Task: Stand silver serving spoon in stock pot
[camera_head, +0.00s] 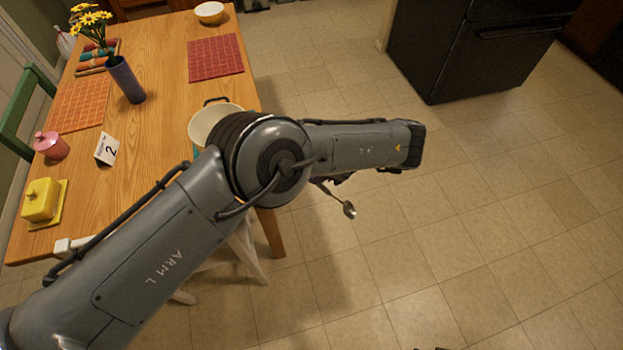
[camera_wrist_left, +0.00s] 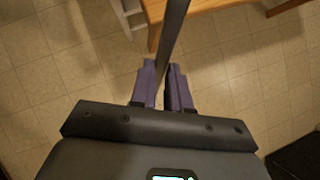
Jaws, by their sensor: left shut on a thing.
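The silver serving spoon (camera_head: 348,208) hangs out past the table's right edge in the head view, over the floor, with its bowl end lowest. My left gripper is mostly hidden behind my arm in the head view. In the left wrist view my left gripper (camera_wrist_left: 166,84) is shut on the spoon (camera_wrist_left: 172,35), which runs up and away between the purple fingertips. The stock pot (camera_head: 203,124) is a cream pot with a dark handle near the table's right edge, partly hidden by my left arm.
The wooden table (camera_head: 172,60) holds a yellow butter dish (camera_head: 41,200), a pink pot (camera_head: 50,146), a number card (camera_head: 107,149), a vase of yellow flowers (camera_head: 127,80), placemats and a bowl (camera_head: 209,12). A green chair stands left. The tiled floor to the right is clear.

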